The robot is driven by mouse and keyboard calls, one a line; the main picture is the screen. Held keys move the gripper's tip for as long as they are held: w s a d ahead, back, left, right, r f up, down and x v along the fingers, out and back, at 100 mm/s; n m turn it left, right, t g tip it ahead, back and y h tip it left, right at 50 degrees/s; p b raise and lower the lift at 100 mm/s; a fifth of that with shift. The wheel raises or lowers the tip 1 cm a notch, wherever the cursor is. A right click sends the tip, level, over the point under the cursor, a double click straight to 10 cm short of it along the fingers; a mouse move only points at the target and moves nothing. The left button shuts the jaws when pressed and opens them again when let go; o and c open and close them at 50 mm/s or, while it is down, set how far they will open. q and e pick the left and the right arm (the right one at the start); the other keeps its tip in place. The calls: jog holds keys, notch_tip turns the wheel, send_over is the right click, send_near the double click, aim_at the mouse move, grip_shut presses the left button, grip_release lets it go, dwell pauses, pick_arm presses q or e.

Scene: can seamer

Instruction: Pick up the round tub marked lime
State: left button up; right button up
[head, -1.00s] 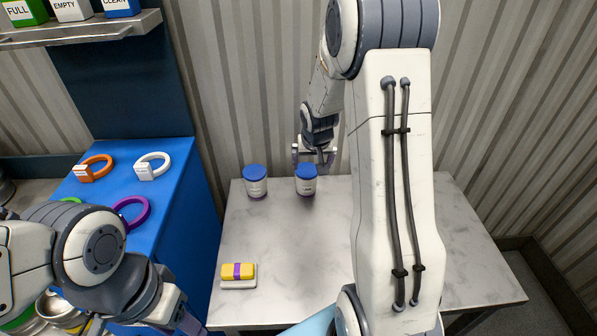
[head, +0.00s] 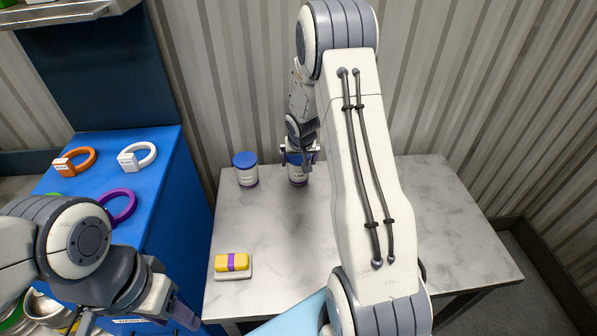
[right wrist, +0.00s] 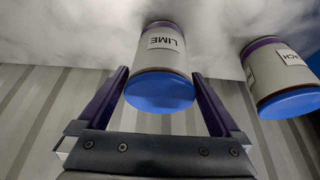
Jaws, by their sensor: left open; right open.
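The round tub marked LIME, white with a blue lid and purple base band, shows in the right wrist view (right wrist: 162,62). In the head view, the lime tub (head: 298,177) stands upright on the marble table, its upper part partly covered by my right gripper. My right gripper (head: 299,152) is open, pointing down at the lime tub. In the right wrist view, its purple fingers (right wrist: 160,74) lie on either side of the tub's lid end, with gaps showing. My left gripper (head: 178,312) is open and empty at the lower left, away from the tubs.
A second blue-lidded tub (head: 245,170) stands close to the left; its label is cut short in the right wrist view (right wrist: 278,75). A yellow and purple block (head: 232,262) sits on a pale base on the marble table (head: 440,220). Rings lie on the blue counter (head: 165,165).

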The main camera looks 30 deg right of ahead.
jog(key=c, duration=1.3)
jog(key=shift+o, duration=0.2)
